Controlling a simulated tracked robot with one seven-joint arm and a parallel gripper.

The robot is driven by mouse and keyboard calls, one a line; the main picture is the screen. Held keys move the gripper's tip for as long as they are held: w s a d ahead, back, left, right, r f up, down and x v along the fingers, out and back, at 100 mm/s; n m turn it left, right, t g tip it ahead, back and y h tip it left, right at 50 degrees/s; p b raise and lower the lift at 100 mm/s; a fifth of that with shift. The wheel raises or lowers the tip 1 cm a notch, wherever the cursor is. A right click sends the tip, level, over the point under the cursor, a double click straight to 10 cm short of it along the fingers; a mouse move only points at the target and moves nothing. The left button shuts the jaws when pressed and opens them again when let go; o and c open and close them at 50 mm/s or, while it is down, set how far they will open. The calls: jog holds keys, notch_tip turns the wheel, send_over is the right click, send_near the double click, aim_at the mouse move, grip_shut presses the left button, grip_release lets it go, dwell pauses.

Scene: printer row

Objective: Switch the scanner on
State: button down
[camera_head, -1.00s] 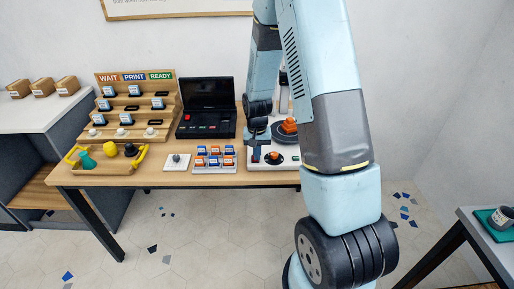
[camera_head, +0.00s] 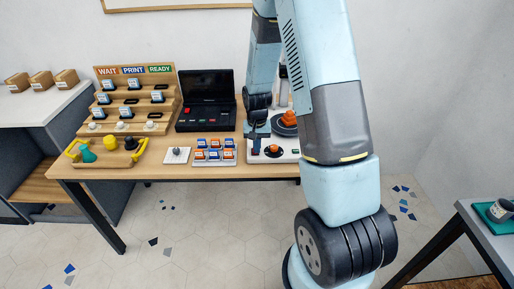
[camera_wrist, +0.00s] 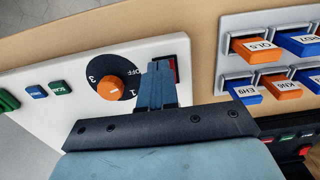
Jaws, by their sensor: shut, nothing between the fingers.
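The scanner appears to be the white unit (camera_head: 291,155) at the right end of the table, with a dark round plate on top. In the wrist view its white panel (camera_wrist: 75,68) carries an orange dial knob (camera_wrist: 114,88) on a black disc marked OFF, 1 and 3. A red switch (camera_wrist: 173,68) sits in a dark recess beside the dial, partly hidden by my fingers. My gripper (camera_wrist: 162,68) is shut and empty, with its fingertips right at the switch. I cannot tell whether they touch it. In the head view my gripper (camera_head: 256,146) is over the unit's left edge.
Blue and green buttons (camera_wrist: 48,90) lie along the panel. Orange and blue labelled blocks (camera_head: 214,150) stand in a rack just left of the unit. A small plate with a knob (camera_head: 177,155), a black case (camera_head: 206,115) and a wooden stepped rack (camera_head: 165,98) stand farther left.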

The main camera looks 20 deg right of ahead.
jog(key=shift+w+d+r, duration=0.1)
jog(key=shift+w+d, duration=0.05)
jog(key=shift+w, duration=0.35)
jog(key=shift+r, duration=0.25)
notch_tip(320, 180, up, 13)
jog(key=s, duration=0.2)
jog(key=shift+a, duration=0.35)
jog(key=shift+s+r, duration=0.1)
